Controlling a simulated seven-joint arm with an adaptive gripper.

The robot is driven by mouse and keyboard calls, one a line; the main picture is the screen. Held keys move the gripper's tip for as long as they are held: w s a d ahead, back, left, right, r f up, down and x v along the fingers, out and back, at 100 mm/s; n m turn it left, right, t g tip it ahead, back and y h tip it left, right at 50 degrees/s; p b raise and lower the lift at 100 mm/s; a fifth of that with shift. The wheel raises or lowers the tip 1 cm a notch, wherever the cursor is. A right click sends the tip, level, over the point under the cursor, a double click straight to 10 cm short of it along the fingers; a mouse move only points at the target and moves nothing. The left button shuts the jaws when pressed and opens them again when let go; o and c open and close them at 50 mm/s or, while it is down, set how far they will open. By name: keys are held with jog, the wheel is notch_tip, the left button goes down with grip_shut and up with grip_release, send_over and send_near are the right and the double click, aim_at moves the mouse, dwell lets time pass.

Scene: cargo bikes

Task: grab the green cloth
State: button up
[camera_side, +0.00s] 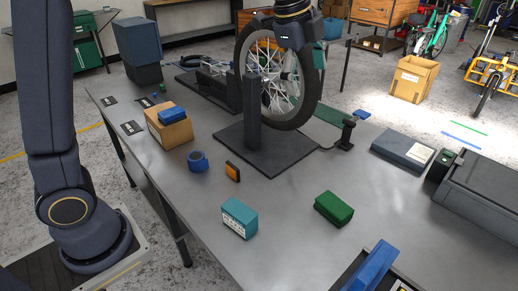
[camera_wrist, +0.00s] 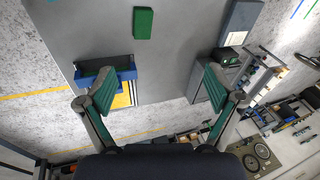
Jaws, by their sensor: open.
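The green cloth (camera_side: 334,208) is a folded, block-shaped bundle lying on the grey workbench, right of the teal box (camera_side: 240,218). In the wrist view the green cloth (camera_wrist: 143,22) is near the top edge, beyond the fingertips and a little left of centre. My gripper (camera_wrist: 158,88) is open, with its two green-padded fingers wide apart and nothing between them. In the side view only my dark wrist end shows at the top, in front of the wheel; the fingertips cannot be made out there. My gripper is apart from the cloth.
A blue-rimmed bin (camera_side: 372,268) is at the near edge, close to the cloth; it appears under the left finger in the wrist view. A wheel (camera_side: 245,75) stands on a black base (camera_side: 285,150). A grey case (camera_side: 490,195) is at right. Bench around the cloth is clear.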

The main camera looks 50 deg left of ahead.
jog(key=w+d+f+m+g, duration=0.1)
jog(key=w+d+f, duration=0.2)
jog(key=f, duration=0.3)
jog(key=w+d+f+m+g, duration=0.1)
jog(key=w+d+f, duration=0.25)
jog(key=f, duration=0.35)
jog(key=g, duration=0.2)
send_over(335, 204)
jog(key=a, duration=0.1)
jog(key=shift+h, duration=0.3)
notch_tip(335, 204, down, 17)
jog(key=shift+a+r, duration=0.1)
jog(key=shift+r, duration=0.1)
jog(key=shift+d+f, duration=0.2)
jog(key=shift+f, duration=0.8)
jog(key=shift+d+f, duration=0.2)
jog(key=shift+f, duration=0.85)
jog(key=shift+d+f, duration=0.2)
jog(key=shift+f, duration=0.8)
jog(key=shift+c, duration=0.4)
jog(key=c, duration=1.2)
